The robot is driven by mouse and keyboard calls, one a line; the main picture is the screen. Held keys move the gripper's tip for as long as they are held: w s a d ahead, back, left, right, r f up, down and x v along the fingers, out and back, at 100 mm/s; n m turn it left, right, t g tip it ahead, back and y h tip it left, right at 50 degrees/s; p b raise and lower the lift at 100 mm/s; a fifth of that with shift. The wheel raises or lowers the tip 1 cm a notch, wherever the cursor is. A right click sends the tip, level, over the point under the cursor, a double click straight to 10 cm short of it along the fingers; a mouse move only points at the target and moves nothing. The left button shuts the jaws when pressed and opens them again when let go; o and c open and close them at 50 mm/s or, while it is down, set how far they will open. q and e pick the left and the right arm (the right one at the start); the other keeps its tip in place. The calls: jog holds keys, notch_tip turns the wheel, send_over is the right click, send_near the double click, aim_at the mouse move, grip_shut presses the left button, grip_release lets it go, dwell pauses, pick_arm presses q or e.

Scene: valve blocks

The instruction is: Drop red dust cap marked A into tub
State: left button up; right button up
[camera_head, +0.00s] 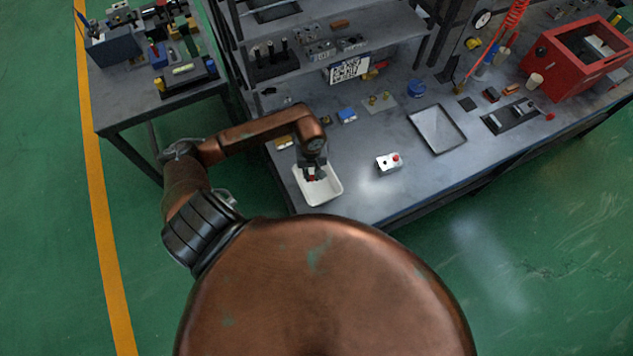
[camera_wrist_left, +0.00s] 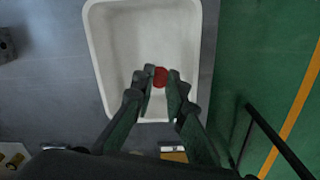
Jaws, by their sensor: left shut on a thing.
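The red dust cap (camera_wrist_left: 160,77) is between the fingertips of my left gripper (camera_wrist_left: 161,80) in the left wrist view. The gripper is shut on it. No letter can be read on the cap. The white tub (camera_head: 325,196) stands near the front left edge of the bench, and in the left wrist view the tub (camera_wrist_left: 100,55) lies behind the cap. In the head view my left gripper (camera_head: 314,175) is over the tub and hides part of its inside. The exact height of the cap over the tub floor is hard to tell. My right gripper is out of view.
A pale valve block (camera_head: 388,163) with a red cap on it sits right of the tub. A grey tray (camera_head: 437,129), a blue block (camera_head: 347,116) and a red box (camera_head: 570,65) are further off. The bench between tub and valve block is clear.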

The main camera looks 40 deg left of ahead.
pick_arm(q)
jog(key=o, duration=0.8)
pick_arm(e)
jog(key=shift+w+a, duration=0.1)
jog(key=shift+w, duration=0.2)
pick_arm(q)
jog(key=shift+r, duration=0.1)
notch_tip(320, 180, up, 12)
jog(key=shift+f, duration=0.1)
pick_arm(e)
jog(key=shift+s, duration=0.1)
